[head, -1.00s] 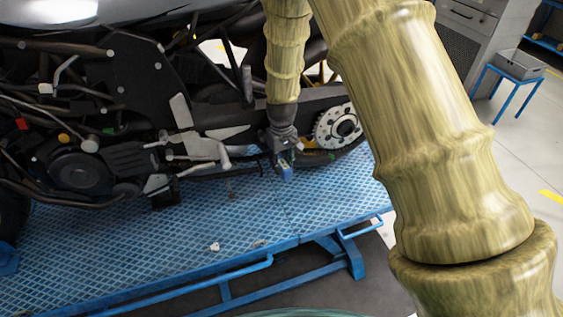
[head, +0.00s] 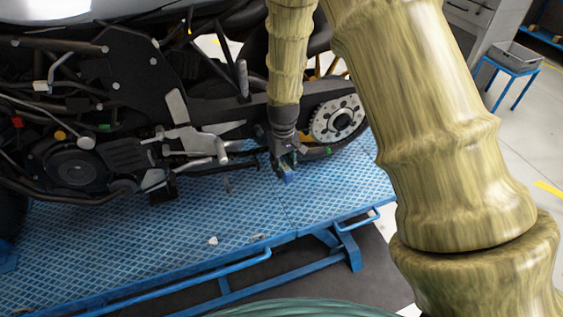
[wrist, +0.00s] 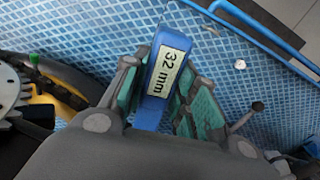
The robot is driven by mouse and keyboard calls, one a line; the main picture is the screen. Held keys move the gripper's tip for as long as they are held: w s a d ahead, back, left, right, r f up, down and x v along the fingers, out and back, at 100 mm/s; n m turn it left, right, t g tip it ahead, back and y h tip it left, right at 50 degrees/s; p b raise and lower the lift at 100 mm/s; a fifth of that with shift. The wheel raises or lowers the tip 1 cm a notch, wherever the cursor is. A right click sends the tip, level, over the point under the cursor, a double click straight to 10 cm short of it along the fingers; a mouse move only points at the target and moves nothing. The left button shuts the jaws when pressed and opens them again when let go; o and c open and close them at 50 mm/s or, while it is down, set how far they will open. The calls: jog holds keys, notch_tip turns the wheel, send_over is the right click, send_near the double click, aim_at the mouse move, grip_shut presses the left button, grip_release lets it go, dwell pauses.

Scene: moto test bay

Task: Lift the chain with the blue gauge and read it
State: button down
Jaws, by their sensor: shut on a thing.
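My gripper (head: 286,172) is shut on the blue gauge (wrist: 166,72), just in front of the motorcycle's rear end and over the blue stand. The gauge is a blue block with a pale label reading "32 mm" in the wrist view. It shows as a small blue patch at the fingertips in the head view (head: 289,178). The silver rear sprocket (head: 338,118) is right of and behind my gripper; its toothed edge also shows at the left of the wrist view (wrist: 12,95).
The blue diamond-plate stand (head: 120,255) lies below the motorcycle (head: 130,130). Small pale bits (head: 213,240) lie on its bare front part. A blue stool with a grey bin (head: 517,56) stands at the far right. Free floor lies at the right.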

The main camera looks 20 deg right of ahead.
aim_at(288, 173)
jog(key=shift+s, duration=2)
jog(key=s+a+f+m+b, duration=0.1)
jog(key=a+f+b, duration=0.1)
jog(key=f+b, duration=0.4)
jog(key=s+a+f+b, duration=0.2)
jog(key=f+b, duration=0.4)
jog(key=f, duration=0.4)
jog(key=shift+s+a+f+m, duration=0.2)
jog(key=shift+a+f+m, duration=0.1)
jog(key=shift+m, duration=0.1)
